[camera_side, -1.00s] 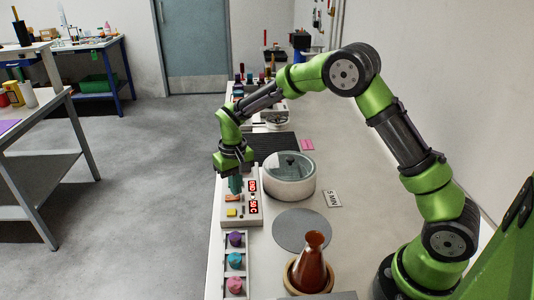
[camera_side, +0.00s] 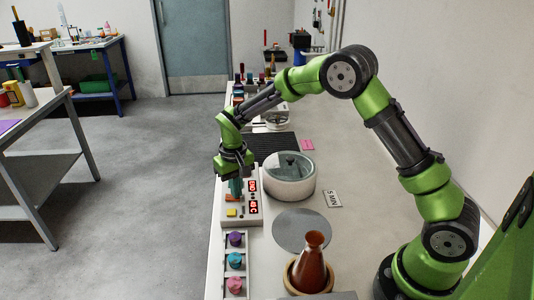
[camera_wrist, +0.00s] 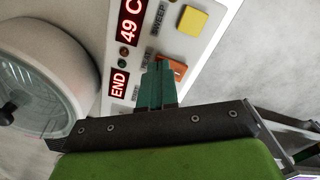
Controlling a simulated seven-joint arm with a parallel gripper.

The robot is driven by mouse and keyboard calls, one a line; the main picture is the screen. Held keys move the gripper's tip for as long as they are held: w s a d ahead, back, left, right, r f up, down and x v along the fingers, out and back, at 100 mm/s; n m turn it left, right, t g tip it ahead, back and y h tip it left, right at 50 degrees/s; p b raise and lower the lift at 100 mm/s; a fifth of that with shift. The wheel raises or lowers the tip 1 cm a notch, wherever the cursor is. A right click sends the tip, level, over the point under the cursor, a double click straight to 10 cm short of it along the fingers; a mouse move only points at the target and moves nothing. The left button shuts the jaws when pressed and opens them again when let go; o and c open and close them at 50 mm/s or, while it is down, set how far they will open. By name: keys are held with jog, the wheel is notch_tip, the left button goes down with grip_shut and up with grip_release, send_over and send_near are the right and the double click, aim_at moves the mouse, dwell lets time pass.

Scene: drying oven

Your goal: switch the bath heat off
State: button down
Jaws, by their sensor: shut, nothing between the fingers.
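The white control panel (camera_side: 242,219) has two red displays, reading "END" (camera_wrist: 119,83) and "49 C" (camera_wrist: 129,25) in the wrist view. An orange rocker switch (camera_wrist: 177,70) and a yellow button (camera_wrist: 192,21) sit on its face. My gripper (camera_wrist: 157,66) is shut and empty, its teal fingertips right at the orange switch and covering part of it. I cannot tell whether they touch. My gripper (camera_side: 235,195) also shows over the panel in the side view. The round white bath (camera_side: 290,187) with a glass lid stands beside the panel.
A rack (camera_side: 222,277) of coloured-topped items lies in front of the panel. A flask of red-brown liquid (camera_side: 312,262) and a grey disc (camera_side: 301,230) are to the right. A dark ribbed mat (camera_side: 275,146) lies behind.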

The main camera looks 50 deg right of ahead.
notch_tip(320, 180, up, 7)
dwell(0.7)
jog(key=shift+f, duration=0.1)
jog(key=shift+f, duration=0.15)
jog(key=shift+s+a+f, duration=0.1)
jog(key=shift+s+f, duration=0.3)
jog(key=shift+s, duration=0.1)
jog(key=s+r+t, duration=0.2)
jog(key=s+r, duration=0.3)
jog(key=s, duration=0.3)
jog(key=s+r+t+y, duration=0.1)
jog(key=s+r+t, duration=0.1)
jog(key=s+r, duration=0.3)
jog(key=s+d+r+m+t+y, duration=0.1)
jog(key=s+r+t, duration=0.2)
jog(key=s, duration=0.7)
jog(key=shift+s+r, duration=0.35)
jog(key=shift+r, duration=0.6)
